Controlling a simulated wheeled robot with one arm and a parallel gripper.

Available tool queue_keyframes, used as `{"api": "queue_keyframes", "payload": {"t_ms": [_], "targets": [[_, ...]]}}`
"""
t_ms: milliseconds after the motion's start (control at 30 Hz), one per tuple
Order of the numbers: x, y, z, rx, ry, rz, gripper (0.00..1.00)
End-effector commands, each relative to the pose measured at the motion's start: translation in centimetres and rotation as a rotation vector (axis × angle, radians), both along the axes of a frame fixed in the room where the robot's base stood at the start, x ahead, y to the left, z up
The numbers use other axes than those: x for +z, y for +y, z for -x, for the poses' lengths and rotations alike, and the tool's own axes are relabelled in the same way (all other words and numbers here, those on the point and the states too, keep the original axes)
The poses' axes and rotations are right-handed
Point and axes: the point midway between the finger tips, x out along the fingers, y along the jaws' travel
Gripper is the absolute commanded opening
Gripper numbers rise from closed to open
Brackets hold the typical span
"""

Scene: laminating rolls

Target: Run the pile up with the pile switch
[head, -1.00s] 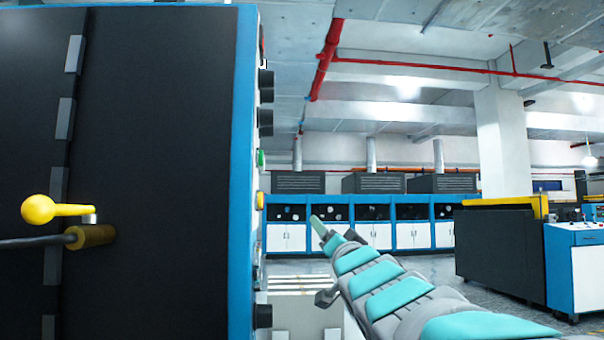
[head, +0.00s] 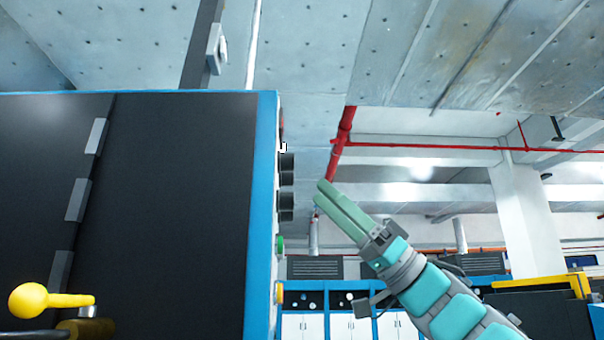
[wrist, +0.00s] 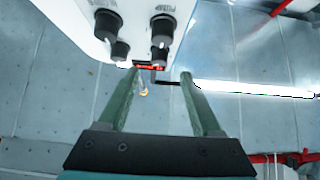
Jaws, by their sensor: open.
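The blue-edged machine cabinet (head: 262,215) fills the left of the head view. Its narrow side panel carries several black knobs (head: 286,180), a green button (head: 280,244) and a yellow one (head: 279,292). In the wrist view the knobs (wrist: 162,30) stand out from the white panel, and a red strip (wrist: 149,67) lies at its edge. I cannot tell which control is the pile switch. My gripper (head: 319,193) is open and empty, right of the knobs in the head view. In the wrist view its fingertips (wrist: 158,75) are apart, near the red strip; no contact shows.
A yellow-knobbed lever (head: 50,300) sticks out from the dark cabinet door at lower left. Blue and white cabinets (head: 320,325) stand far back. A red ceiling pipe (head: 342,140) runs overhead.

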Motion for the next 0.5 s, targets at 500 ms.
{"api": "queue_keyframes", "payload": {"t_ms": [500], "targets": [[4.6,4.6,-0.3,-0.003,0.001,-0.003,0.66]]}}
